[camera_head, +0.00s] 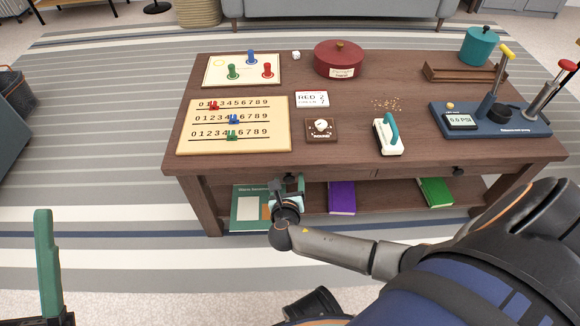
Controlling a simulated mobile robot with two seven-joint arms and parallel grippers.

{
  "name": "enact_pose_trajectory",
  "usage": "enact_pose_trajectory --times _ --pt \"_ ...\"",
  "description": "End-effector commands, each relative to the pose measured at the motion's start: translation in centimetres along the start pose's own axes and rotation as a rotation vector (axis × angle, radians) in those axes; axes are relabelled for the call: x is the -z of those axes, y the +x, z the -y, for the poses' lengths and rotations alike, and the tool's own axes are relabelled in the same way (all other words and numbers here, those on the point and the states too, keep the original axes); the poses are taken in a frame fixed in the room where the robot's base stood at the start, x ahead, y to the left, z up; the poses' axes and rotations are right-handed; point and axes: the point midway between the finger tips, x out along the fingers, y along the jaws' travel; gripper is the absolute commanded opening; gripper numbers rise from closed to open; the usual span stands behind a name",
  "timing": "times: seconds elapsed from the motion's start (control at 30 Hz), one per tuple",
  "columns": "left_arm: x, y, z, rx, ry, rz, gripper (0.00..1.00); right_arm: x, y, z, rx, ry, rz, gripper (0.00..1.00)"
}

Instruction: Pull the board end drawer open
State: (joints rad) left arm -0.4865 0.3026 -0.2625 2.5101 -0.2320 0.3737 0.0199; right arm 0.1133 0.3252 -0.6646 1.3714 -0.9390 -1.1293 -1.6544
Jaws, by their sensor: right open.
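The board end drawer (235,185) is in the front of the wooden table (330,110), at the left, below the number board (235,125). Its front looks flush with the table, as far as I can see. Its dark knob (289,178) shows between the fingertips of my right gripper (288,183). This gripper is open, right at the drawer front; I cannot tell whether it touches the knob. My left gripper (45,262) is at the lower left, away from the table. Only one green finger of it shows clearly.
A second drawer with a knob (458,171) is at the right. Books, one purple (342,197) and one green (435,192), lie on the lower shelf.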

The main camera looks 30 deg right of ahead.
Motion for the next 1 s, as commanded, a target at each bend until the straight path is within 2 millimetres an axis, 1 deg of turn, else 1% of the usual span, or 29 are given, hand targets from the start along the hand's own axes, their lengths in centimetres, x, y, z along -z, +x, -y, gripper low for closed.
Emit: enact_pose_trajectory --times 0.23,0.27,0.8,0.9,1.0 --pt "-0.03 -0.03 -0.04 -0.002 0.000 0.001 0.50 0.02 -0.03 -0.03 0.000 0.000 0.000 0.72" --pt "-0.03 -0.04 -0.05 -0.002 0.000 0.001 0.50 0.02 -0.03 -0.03 0.000 0.000 0.000 0.71" --pt "-0.05 -0.09 -0.06 -0.005 0.002 0.002 0.50 0.01 0.00 -0.01 0.000 0.000 0.000 0.10" --pt "-0.05 -0.09 -0.06 -0.005 0.002 0.002 0.50 0.01 0.00 -0.01 0.000 0.000 0.000 0.00" --pt "-0.05 -0.09 -0.05 -0.005 0.003 0.002 0.50 0.00 0.01 -0.01 0.000 0.000 0.000 0.00"
